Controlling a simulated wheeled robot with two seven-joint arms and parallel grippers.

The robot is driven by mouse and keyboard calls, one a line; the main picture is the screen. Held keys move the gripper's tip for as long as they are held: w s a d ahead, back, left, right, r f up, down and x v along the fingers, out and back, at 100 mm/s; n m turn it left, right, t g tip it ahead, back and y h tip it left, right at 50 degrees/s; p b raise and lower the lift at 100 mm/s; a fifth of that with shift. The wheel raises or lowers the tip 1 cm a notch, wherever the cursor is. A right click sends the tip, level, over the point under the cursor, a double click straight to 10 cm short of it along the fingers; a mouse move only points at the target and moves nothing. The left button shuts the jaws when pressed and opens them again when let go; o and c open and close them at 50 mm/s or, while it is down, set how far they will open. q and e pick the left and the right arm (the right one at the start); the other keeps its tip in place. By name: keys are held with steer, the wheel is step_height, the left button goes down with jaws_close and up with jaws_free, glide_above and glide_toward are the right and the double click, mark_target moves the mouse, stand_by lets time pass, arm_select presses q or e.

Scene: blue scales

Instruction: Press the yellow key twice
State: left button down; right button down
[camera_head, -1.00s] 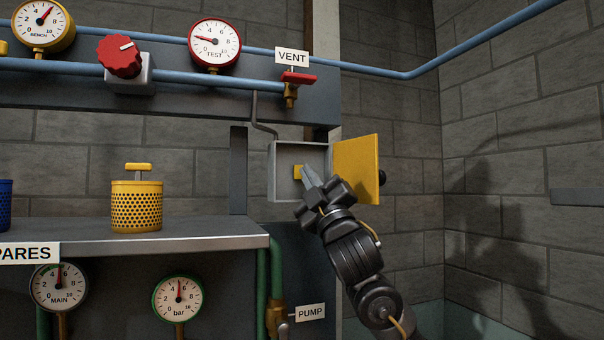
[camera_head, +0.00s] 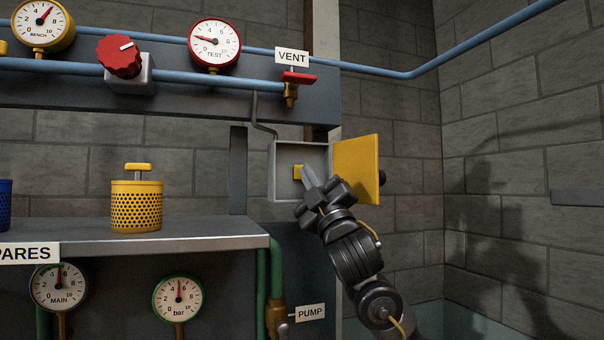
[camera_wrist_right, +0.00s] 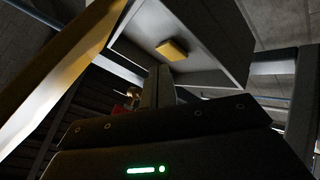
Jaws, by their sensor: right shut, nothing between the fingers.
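The yellow key (camera_head: 298,172) is a small square button on the back wall inside an open grey box (camera_head: 272,172). It also shows in the right wrist view (camera_wrist_right: 172,50), above my fingertips. My right gripper (camera_head: 308,170) is shut and empty. Its tips are at the mouth of the box, just right of the key in the head view. In the wrist view the shut fingers (camera_wrist_right: 158,72) seem to end a little short of the key, with a small gap. My left gripper is not in view.
The box's yellow door (camera_head: 356,168) stands open on the right, close beside my gripper. A shelf (camera_head: 200,234) with a yellow perforated canister (camera_head: 137,207) lies to the left. A red-handled vent valve (camera_head: 298,78) is above the box.

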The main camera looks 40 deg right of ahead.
stand_by(0.7)
steer(key=shift+w+d, duration=0.15)
steer(key=shift+w, duration=0.3)
steer(key=shift+w+d, duration=0.15)
steer(key=shift+w, duration=0.2)
stand_by(0.5)
steer(key=shift+s, duration=0.15)
steer(key=shift+s+a, duration=0.3)
steer(key=shift+s, duration=0.3)
steer(key=shift+s+a, duration=0.25)
steer(key=shift+s, duration=0.55)
steer(key=shift+s+a, duration=0.3)
steer(key=shift+s, duration=0.45)
steer(key=shift+s+a, duration=0.25)
steer(key=shift+s, duration=0.55)
steer(key=shift+y, duration=0.3)
